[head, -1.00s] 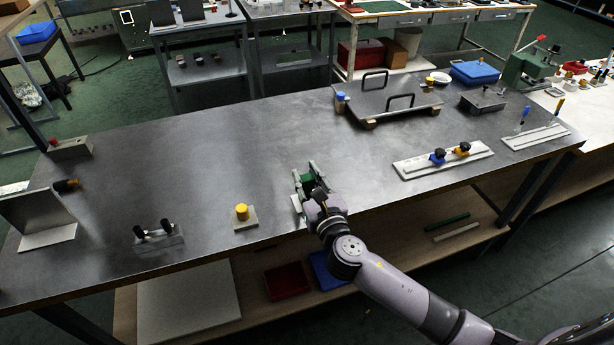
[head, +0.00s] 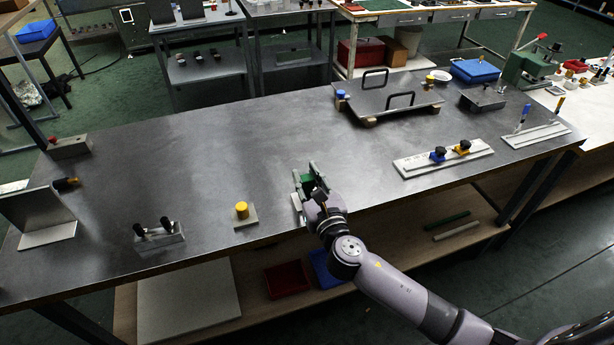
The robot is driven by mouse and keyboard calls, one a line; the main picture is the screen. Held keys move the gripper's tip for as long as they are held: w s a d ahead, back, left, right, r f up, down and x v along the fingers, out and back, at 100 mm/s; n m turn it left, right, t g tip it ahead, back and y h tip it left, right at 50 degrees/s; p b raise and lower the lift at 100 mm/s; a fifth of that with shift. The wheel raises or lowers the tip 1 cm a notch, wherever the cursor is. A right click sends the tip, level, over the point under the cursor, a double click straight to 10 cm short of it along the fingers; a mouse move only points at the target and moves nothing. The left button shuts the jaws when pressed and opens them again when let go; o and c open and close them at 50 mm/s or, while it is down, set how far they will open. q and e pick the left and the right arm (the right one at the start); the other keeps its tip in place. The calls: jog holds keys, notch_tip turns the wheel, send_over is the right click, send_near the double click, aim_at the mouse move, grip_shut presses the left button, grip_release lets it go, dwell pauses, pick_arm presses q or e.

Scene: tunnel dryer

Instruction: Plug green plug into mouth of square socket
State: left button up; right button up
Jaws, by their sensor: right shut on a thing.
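My right gripper (head: 305,173) is over the front middle of the steel table. It is shut on the green plug (head: 307,181), which shows as a small green block between the fingers. The fingers and wrist hide much of the plug. A pale plate edge (head: 296,203) shows just left of and under the gripper. I cannot tell whether it belongs to the square socket, and no square mouth can be made out. I cannot tell whether the plug touches anything below it. My left gripper is not in view.
A yellow-topped peg (head: 242,210) stands on a small plate to the left. Further left is a block with two black knobs (head: 160,232). A rail with blue and yellow knobs (head: 443,158) lies to the right. A handled plate (head: 390,98) stands behind. The table's middle (head: 220,145) is clear.

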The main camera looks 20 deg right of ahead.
jog(key=shift+f+b, duration=0.75)
jog(key=shift+f, duration=0.35)
jog(key=o, duration=1.1)
jog(key=s, duration=1.2)
jog(key=shift+d, duration=0.25)
